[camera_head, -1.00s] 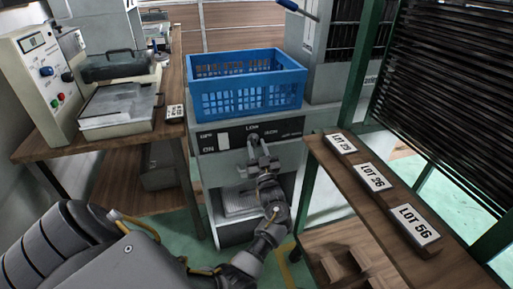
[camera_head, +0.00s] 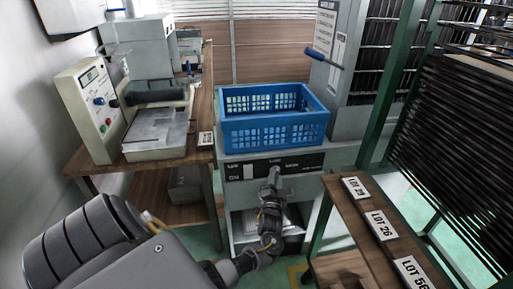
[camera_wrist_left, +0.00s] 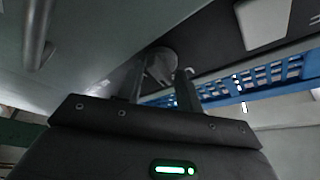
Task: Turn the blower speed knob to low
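The blower unit's dark control panel (camera_head: 245,172) is below the blue crate in the head view, with small labels and a white switch plate. My left gripper (camera_head: 274,178) is in front of this panel and covers most of the knob there. In the left wrist view the round grey knob (camera_wrist_left: 161,66) sits on the dark panel (camera_wrist_left: 210,25). The two fingers of my left gripper (camera_wrist_left: 160,78) stand apart, one on each side of the knob. Contact is not clear, and a gap shows at the right finger. The knob's pointer cannot be read. My right gripper is not in view.
The blue crate (camera_head: 273,132) stands on the unit just above the panel. A wooden shelf (camera_head: 352,222) with lot labels is close on the right. A bench (camera_head: 146,166) with a press machine is on the left. A handle (camera_wrist_left: 38,35) shows in the wrist view.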

